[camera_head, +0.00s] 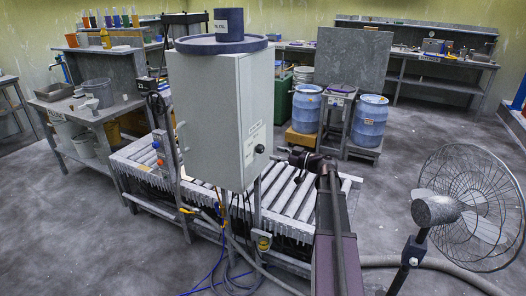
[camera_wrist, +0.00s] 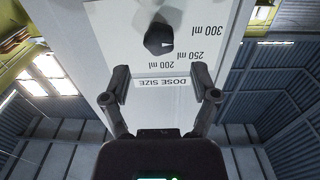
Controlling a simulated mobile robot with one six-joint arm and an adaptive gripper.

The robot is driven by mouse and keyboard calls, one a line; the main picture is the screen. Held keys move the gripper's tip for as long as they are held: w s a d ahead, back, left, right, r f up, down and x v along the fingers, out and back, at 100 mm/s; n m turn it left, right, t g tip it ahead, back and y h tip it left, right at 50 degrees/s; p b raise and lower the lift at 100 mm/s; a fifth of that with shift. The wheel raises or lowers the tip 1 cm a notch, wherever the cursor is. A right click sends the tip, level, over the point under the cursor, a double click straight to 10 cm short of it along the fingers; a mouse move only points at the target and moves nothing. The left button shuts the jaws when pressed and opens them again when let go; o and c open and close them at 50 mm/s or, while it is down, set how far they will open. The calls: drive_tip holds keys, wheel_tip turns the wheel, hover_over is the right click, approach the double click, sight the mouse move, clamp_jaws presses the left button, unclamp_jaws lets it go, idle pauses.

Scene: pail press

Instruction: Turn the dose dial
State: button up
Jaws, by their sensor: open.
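The dose dial (camera_wrist: 158,38) is a dark round knob on a white panel (camera_wrist: 100,20), with 200 ml, 250 ml and 300 ml printed around it. A small light mark shows on its right side in the wrist view; I cannot tell its exact setting. The DOSE SIZE label (camera_wrist: 161,83) appears upside down below it. My gripper (camera_wrist: 164,88) is open, its fingers spread on either side of the label, with nothing between them. In the head view the dial (camera_head: 260,149) sits on the grey cabinet's right face, and my gripper (camera_head: 294,158) is to its right, apart from it.
The grey cabinet (camera_head: 212,110) stands over a roller conveyor (camera_head: 290,197). A fan (camera_head: 470,205) stands at the right. Blue drums (camera_head: 369,122) are behind my arm. Hoses (camera_head: 235,262) lie on the floor in front. Open floor lies at the left front.

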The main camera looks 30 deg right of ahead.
sight(263, 150)
drive_tip(key=x, duration=0.6)
drive_tip(key=c, duration=0.6)
drive_tip(key=shift+c, duration=0.2)
